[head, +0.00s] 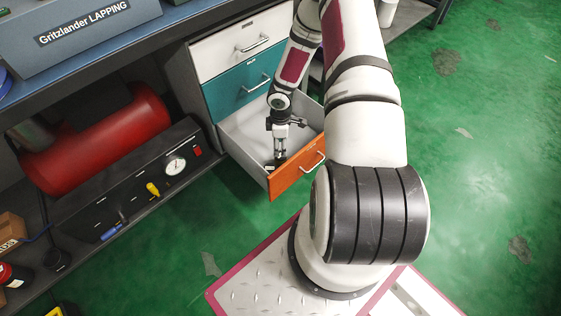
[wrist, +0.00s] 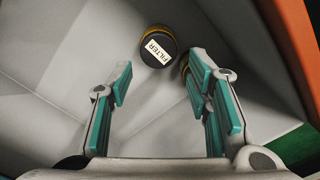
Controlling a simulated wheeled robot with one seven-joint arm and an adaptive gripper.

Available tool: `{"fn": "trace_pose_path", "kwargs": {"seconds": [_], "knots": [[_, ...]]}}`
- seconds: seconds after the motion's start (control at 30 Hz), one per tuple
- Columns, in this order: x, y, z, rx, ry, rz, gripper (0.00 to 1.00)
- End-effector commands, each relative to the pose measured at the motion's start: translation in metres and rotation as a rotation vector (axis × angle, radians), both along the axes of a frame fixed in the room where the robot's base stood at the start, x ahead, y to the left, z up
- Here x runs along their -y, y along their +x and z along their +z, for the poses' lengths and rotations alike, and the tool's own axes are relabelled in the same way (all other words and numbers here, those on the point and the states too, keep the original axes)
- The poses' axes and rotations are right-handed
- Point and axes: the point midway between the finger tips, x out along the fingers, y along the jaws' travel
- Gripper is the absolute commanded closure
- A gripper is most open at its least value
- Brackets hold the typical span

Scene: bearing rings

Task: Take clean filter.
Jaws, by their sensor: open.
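The filter (wrist: 159,46) is a dark round canister with a yellowish band and a white label reading FILTER. It sits on the floor of the open orange-fronted drawer (head: 284,182). In the head view my gripper (head: 279,157) reaches down into this drawer and mostly hides the filter. In the wrist view my gripper (wrist: 160,82) is open and empty, its teal-padded fingers spread wide.
Above the open drawer are a shut teal drawer (head: 243,90) and a shut white drawer (head: 240,50). The drawer walls surround my gripper closely. A red tank (head: 105,140) and a gauge panel (head: 130,185) stand on the shelf at left.

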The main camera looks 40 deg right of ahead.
Motion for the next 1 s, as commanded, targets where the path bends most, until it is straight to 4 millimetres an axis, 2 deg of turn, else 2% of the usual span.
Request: {"fn": "trace_pose_path", "kwargs": {"seconds": [0.03,0.1,0.37,0.7,1.0], "knots": [[0.0,0.0,-0.013,-0.001,0.001,0.0,0.55],[0.0,0.0,-0.023,0.0,0.0,0.0,0.55],[0.001,0.0,-0.04,0.001,-0.001,-0.002,0.55],[0.003,0.0,-0.083,0.001,-0.001,-0.002,0.55],[0.002,0.001,-0.088,0.001,-0.001,-0.001,0.55]]}}
